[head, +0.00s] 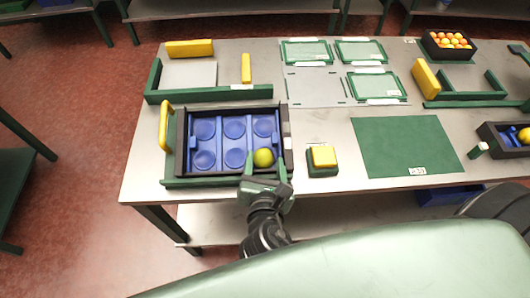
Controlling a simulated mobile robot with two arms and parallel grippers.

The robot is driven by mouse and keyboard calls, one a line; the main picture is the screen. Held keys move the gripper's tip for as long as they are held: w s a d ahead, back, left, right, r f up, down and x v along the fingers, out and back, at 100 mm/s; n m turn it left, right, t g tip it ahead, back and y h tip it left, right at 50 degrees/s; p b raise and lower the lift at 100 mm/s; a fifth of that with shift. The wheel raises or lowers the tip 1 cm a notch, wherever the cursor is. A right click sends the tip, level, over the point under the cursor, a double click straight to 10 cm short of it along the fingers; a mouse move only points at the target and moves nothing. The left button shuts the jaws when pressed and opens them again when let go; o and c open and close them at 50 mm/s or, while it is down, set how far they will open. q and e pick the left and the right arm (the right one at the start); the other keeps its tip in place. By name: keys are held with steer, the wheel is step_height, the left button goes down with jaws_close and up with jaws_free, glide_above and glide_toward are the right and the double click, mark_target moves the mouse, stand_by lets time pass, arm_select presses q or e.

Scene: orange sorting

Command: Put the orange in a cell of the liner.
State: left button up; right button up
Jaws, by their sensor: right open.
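The blue liner (216,142) has several round cells in two rows and lies inside a dark crate (181,150) at the left of the table. A yellow-green orange (263,158) sits at the front right cell of the liner. My right gripper (266,166) reaches in from the front, with its green fingers apart on either side of the orange. Whether the fingers touch it is too small to tell. The other cells look empty. My left gripper is not in view.
A green block with a yellow top (323,157) stands right of the crate. A yellow handle (165,127) rises at its left. A dark box of small oranges (431,49) stands at the back right; another dark crate (490,138) is at the right edge.

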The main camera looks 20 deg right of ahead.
steer(key=v, duration=0.7)
steer(key=s+a+f+m+g+y, duration=0.1)
steer(key=a+f+m+g+y, duration=0.15)
steer(key=f, duration=0.85)
steer(key=s+a+f+m+g+y, duration=0.15)
steer(key=a+f, duration=0.25)
steer(key=f, duration=0.7)
steer(key=s+d+f+m+g, duration=0.1)
steer(key=s+f+m, duration=0.15)
steer(key=f, duration=0.45)
steer(key=s+d+f+m+g, duration=0.1)
steer(key=s+d+f, duration=0.15)
steer(key=f, duration=0.45)
steer(key=s+d+f+m+g, duration=0.5)
steer(key=s+d+f+m, duration=1.1)
steer(key=s+f+m, duration=0.2)
steer(key=shift+s+m+g+b, duration=0.2)
steer(key=shift+m+g+b, duration=0.15)
steer(key=shift+m, duration=0.2)
steer(key=c, duration=0.4)
steer(key=shift+s, duration=0.15)
steer(key=shift+c, duration=0.3)
